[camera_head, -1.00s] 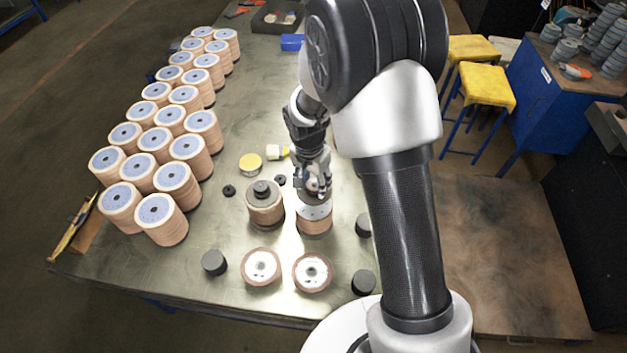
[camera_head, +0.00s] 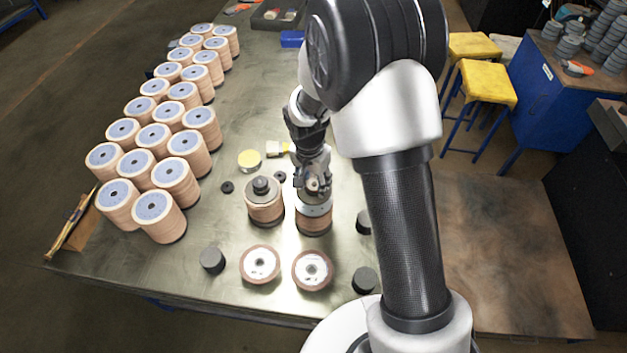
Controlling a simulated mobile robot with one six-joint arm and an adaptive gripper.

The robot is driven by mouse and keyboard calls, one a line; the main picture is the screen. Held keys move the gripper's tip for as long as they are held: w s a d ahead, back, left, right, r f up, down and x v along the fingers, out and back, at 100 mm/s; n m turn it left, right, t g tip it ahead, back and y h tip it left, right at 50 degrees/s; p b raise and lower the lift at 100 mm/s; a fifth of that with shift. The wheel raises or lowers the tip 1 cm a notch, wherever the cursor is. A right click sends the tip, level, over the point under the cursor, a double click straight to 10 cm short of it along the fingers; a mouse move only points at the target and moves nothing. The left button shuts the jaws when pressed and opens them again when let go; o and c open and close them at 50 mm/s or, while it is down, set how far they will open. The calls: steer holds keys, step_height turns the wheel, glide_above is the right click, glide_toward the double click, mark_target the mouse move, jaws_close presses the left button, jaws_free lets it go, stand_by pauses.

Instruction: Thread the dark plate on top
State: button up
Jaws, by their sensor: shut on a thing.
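My gripper (camera_head: 316,188) points down over the right-hand stack of tan flap discs (camera_head: 314,221) near the middle of the table. It is shut on the dark plate (camera_head: 316,209), whose top looks greyish in the light. The fingers hide much of the plate's middle. The plate sits at the top of the stack, and I cannot tell whether it is seated or threaded. The left-hand stack (camera_head: 265,211) stands beside it, apart, with a dark plate and a black knob on top.
Several tall disc stacks with blue-grey tops (camera_head: 152,206) fill the table's left side. Two single discs (camera_head: 260,263) (camera_head: 312,270) lie in front. Black cylinders (camera_head: 213,260) (camera_head: 364,280) stand on either side.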

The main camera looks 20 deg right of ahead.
steer(key=shift+f, duration=0.3)
